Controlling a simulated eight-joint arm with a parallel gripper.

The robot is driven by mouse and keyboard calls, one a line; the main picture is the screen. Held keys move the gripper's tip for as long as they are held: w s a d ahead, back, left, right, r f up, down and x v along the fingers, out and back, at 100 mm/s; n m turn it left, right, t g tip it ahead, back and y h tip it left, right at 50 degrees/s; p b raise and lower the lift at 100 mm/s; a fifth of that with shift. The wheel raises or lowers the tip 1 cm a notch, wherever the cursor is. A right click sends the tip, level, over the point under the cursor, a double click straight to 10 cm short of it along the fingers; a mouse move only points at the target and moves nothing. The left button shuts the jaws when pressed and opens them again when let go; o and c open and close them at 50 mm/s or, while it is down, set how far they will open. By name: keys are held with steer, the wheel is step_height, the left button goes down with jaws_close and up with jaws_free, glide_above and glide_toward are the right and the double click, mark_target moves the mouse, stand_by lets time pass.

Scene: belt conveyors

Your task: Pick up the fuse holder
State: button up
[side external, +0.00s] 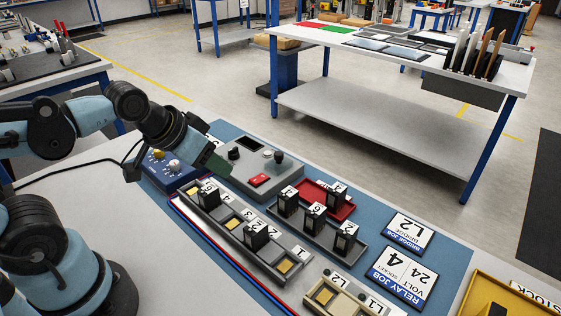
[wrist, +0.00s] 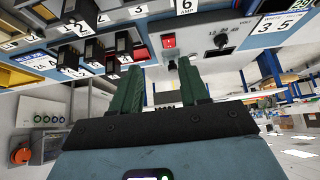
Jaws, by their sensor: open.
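My gripper (side external: 216,163) is open and empty, above the back left of the blue mat near the grey control box. Its two green fingers stand apart in the wrist view (wrist: 159,66). No part is plainly marked as the fuse holder. Black numbered blocks stand upright in a grey rail, one at its far end (side external: 209,195) and one near its middle (side external: 255,237). Several similar blocks, one of them (side external: 315,218), stand in and around a second dark tray. A cream holder (side external: 334,299) with L1 and L2 labels sits at the front, partly cut off. The gripper touches none of these.
A grey control box (side external: 240,170) with a red switch and a blue knob box (side external: 170,172) stand close to the gripper. A red tray (side external: 344,212), two job cards, one reading relay job (side external: 402,278), and a yellow stock bin (side external: 480,300) lie to the right.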

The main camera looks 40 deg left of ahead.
steer(key=g, duration=0.7)
glide_above(288, 192)
steer(key=shift+w+d+f, duration=0.1)
steer(key=shift+d+f, duration=0.05)
steer(key=shift+f, duration=0.3)
steer(key=shift+w+d+f, duration=0.1)
steer(key=shift+f, duration=0.35)
step_height(288, 192, down, 6)
steer(key=shift+r, duration=0.25)
steer(key=shift+s+a+f, duration=0.1)
steer(key=shift+f, duration=1.35)
steer(key=shift+s+a+f, duration=0.1)
steer(key=shift+f, duration=1.3)
steer(key=c, duration=0.7)
steer(key=shift+r, duration=0.1)
